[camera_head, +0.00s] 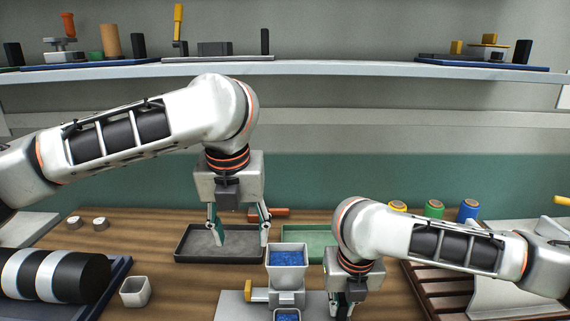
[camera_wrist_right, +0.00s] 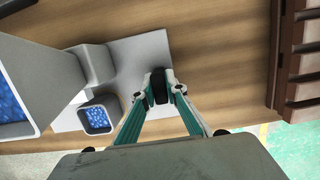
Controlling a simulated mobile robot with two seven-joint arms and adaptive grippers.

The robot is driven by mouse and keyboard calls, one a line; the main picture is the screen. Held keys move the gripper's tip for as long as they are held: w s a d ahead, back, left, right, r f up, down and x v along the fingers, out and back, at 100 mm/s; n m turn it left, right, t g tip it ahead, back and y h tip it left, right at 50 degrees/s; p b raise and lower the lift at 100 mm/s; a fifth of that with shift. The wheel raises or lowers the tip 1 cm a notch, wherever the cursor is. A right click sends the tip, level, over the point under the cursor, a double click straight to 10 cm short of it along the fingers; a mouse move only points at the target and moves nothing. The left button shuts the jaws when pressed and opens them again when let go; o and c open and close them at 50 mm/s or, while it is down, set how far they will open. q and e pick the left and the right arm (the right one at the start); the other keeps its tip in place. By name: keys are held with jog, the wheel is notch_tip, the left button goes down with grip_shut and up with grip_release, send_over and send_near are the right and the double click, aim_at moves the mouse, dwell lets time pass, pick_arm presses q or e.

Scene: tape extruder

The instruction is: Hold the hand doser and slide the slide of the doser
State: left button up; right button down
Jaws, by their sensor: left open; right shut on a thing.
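The hand doser stands at the front middle of the table. Its grey hopper (camera_head: 288,279) holds blue pellets and also shows at the left of the right wrist view (camera_wrist_right: 50,75). A yellow slide handle (camera_head: 258,293) sticks out on its left side. My right gripper (camera_wrist_right: 161,86) is shut on a black upright grip (camera_wrist_right: 159,92) at the doser's right, over the light base plate (camera_head: 232,307). In the head view my right fingertips are partly cut off at the bottom edge. My left gripper (camera_head: 241,238) points down, open and empty, above the dark tray, behind and left of the doser.
A small cup of blue pellets (camera_wrist_right: 97,118) sits by the hopper. A dark tray (camera_head: 190,246) and a green tray (camera_head: 305,236) lie behind. A white cup (camera_head: 135,291) and a black-and-white roll (camera_head: 50,275) are left. A brown slatted rack (camera_head: 435,289) is right.

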jog(key=c, duration=2)
grip_release()
jog(key=shift+o, duration=0.2)
pick_arm(q)
notch_tip(320, 180, up, 18)
jog(key=s+t+p, duration=0.1)
jog(key=s+p, duration=0.1)
jog(key=p, duration=0.8)
jog(key=shift+t, duration=0.3)
pick_arm(e)
jog(key=w+v, duration=0.1)
jog(key=v, duration=1.9)
jog(key=shift+w, duration=0.35)
